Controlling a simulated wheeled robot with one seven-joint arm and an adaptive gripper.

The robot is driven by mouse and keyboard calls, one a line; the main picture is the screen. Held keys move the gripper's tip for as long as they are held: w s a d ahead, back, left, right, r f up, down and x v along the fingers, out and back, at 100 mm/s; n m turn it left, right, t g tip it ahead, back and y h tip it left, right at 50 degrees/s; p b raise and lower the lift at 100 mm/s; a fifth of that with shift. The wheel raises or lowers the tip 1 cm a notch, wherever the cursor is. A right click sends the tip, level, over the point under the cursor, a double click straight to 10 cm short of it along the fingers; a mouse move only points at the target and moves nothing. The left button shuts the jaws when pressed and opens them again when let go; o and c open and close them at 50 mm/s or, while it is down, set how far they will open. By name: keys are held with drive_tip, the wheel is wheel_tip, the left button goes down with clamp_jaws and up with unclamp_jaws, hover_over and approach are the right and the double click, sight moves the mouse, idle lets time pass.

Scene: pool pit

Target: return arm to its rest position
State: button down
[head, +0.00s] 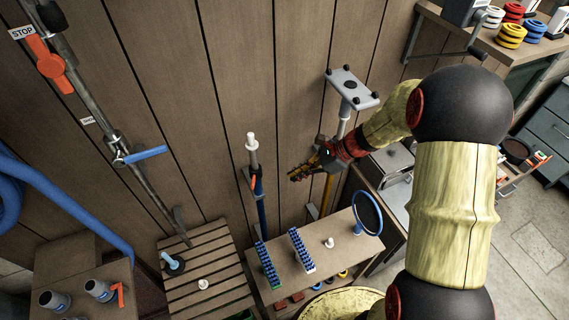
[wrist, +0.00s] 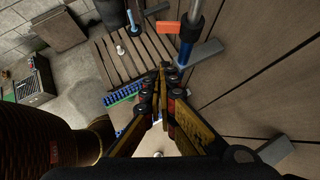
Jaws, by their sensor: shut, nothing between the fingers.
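My gripper (head: 301,173) is in the middle of the head view, at the end of my arm, which reaches in from the right. It is held up in front of the plank wall, above the back of a wooden bench (head: 284,294). In the wrist view my gripper (wrist: 163,68) points away from the camera, with its fingertips together and nothing between them. It holds nothing and appears apart from the poles near it.
A blue pole (head: 261,205) stands left of my gripper; a grey bracket-topped post (head: 345,118) stands behind it to the right. The bench bears blue racks (head: 301,250) and a blue hoop (head: 367,213). A slatted table (head: 205,262) is at left, a shelf (head: 536,48) upper right.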

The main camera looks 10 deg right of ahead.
drive_tip(key=shift+d, duration=0.1)
drive_tip(key=s+d+f+n+t+h+b, duration=0.1)
drive_tip(key=s+n+h+b, duration=0.3)
drive_tip(key=s+n+b, duration=0.6)
drive_tip(key=s+d+f+n+t+h+b, duration=0.1)
drive_tip(key=s+n+h+b, duration=0.3)
drive_tip(key=s+n+b, duration=0.6)
drive_tip(key=s+t+b, duration=0.1)
drive_tip(key=s+b, duration=0.1)
drive_tip(key=b, duration=0.4)
drive_tip(key=shift+s+d+f+n+h, duration=0.3)
drive_tip(key=shift+s+n+h, duration=0.1)
